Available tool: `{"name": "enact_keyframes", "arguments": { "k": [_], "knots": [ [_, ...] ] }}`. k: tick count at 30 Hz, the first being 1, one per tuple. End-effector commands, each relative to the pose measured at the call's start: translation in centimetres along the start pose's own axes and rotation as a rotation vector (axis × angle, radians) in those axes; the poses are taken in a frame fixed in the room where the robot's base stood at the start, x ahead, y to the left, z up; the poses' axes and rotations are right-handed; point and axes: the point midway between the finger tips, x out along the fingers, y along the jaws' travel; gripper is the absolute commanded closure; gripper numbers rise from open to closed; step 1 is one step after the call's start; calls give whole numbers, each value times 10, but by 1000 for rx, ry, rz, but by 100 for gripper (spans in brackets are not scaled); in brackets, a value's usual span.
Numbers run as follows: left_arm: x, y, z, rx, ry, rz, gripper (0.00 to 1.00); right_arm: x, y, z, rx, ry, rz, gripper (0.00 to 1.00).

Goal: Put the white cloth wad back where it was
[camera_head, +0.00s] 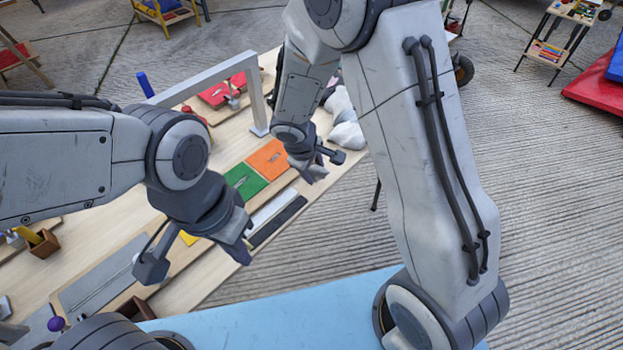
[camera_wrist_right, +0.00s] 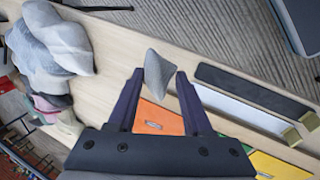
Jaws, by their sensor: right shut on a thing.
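A small pale grey-white cloth wad (camera_wrist_right: 158,75) shows between the fingertips of my right gripper (camera_wrist_right: 157,88) in the right wrist view. The gripper is shut on it. In the head view my right gripper (camera_head: 322,164) is over the table near the orange panel, and I cannot clearly make out the wad there. A pile of similar pale wads (camera_head: 346,128) lies at the table's right edge, and it also shows at the upper left of the wrist view (camera_wrist_right: 55,42). My left gripper (camera_head: 198,258) is open and empty above the near part of the table.
An orange panel (camera_head: 269,157), a green panel (camera_head: 245,180) and light and dark strips (camera_head: 277,222) lie on the wooden table. A grey frame (camera_head: 203,77) stands behind them. A small wooden box (camera_head: 44,243) sits at left. Concrete floor lies beyond the right edge.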

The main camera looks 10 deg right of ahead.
Motion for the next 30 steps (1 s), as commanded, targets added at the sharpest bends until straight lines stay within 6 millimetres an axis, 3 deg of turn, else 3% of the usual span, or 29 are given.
{"name": "enact_keyframes", "arguments": {
  "k": [10,23,24,25,30],
  "knots": [
    [13,-1,1,0,0,0,100,38,-15,-5,-1,-2,-1,94],
    [17,-1,1,0,0,0,100,44,-16,-5,2,0,0,95],
    [16,-1,1,0,0,0,100,43,-16,-5,2,0,0,42],
    [16,-1,1,0,0,0,100,42,-16,-5,2,0,0,37],
    [16,-1,1,0,0,0,100,42,-16,-4,2,0,0,37]
  ]
}}
